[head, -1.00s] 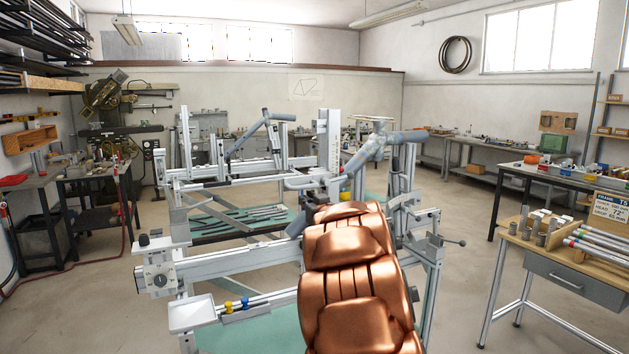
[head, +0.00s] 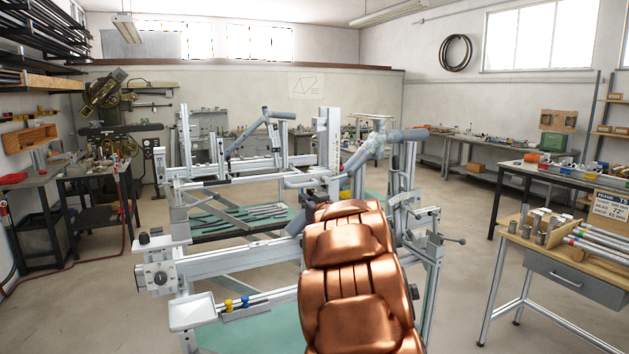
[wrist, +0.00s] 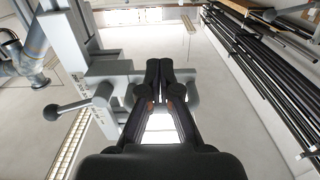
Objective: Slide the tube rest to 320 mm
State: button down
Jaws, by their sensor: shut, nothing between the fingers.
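My gripper (wrist: 166,68) shows in the wrist view with its dark fingers shut together and nothing held between them. Just beyond and left of the fingers is a grey block-like carriage (wrist: 108,68) with a ball-ended lever (wrist: 68,108) at its side. It seems to be the tube rest, on a post with small scale marks (wrist: 80,82); I cannot read the setting. Whether the fingers touch the carriage is unclear. In the head view, an upright post (head: 328,140) rises from the frame jig (head: 235,260); my copper-coloured arm hides the gripper there.
Grey tubes (head: 378,145) clamped in the jig stand right of the post. A white tray (head: 193,312) is on the jig's near left. A wooden-topped bench (head: 570,262) with tubes stands at the right. The floor between bench and jig is clear.

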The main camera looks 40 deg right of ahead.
jog(key=shift+r, duration=0.15)
dwell(0.3)
jog(key=shift+r+p, duration=1.75)
jog(key=shift+p, duration=0.1)
jog(key=shift+r+p, duration=0.4)
jog(key=shift+f, duration=0.15)
jog(key=shift+f+b, duration=0.6)
jog(key=shift+f, duration=0.4)
send_near(306, 185)
notch_tip(306, 185, down, 2)
jog(key=s, duration=0.2)
jog(key=shift+w+a+f, duration=0.1)
jog(key=shift+a, duration=0.3)
